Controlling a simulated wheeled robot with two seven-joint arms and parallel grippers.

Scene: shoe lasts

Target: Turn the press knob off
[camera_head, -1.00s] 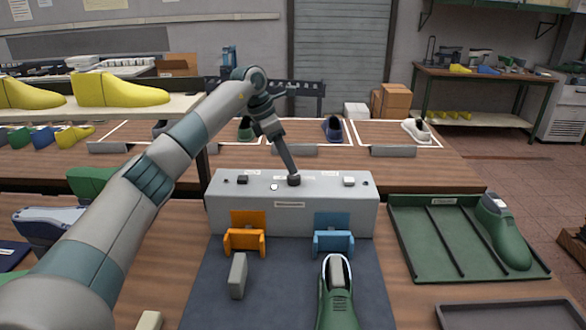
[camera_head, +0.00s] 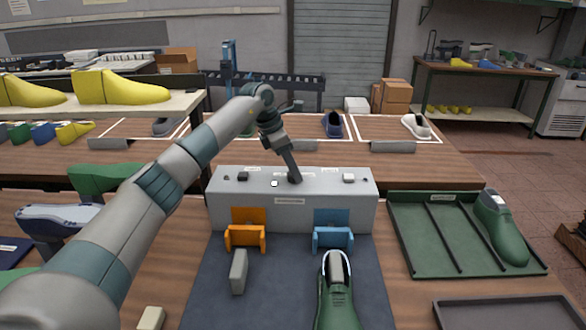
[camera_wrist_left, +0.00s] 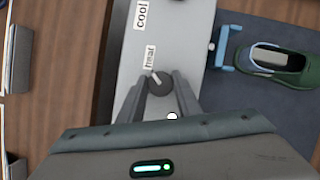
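The grey press box (camera_head: 235,212) stands on the table with several controls on its top. The dark round press knob (camera_wrist_left: 160,82) shows in the left wrist view, with a pale pointer mark set at a slant, beside the "heat" label (camera_wrist_left: 150,57). My left gripper (camera_wrist_left: 161,88) has one finger on each side of the knob; whether they touch it is hard to tell. In the head view my left gripper (camera_head: 295,179) points down at the knob and mostly hides it. My right gripper is not in view.
An orange holder (camera_head: 246,238) and a blue holder (camera_head: 333,239) stand in front of the box. A green shoe (camera_head: 338,300) lies on the dark mat. A green tray (camera_head: 420,245) with another green shoe is at the right.

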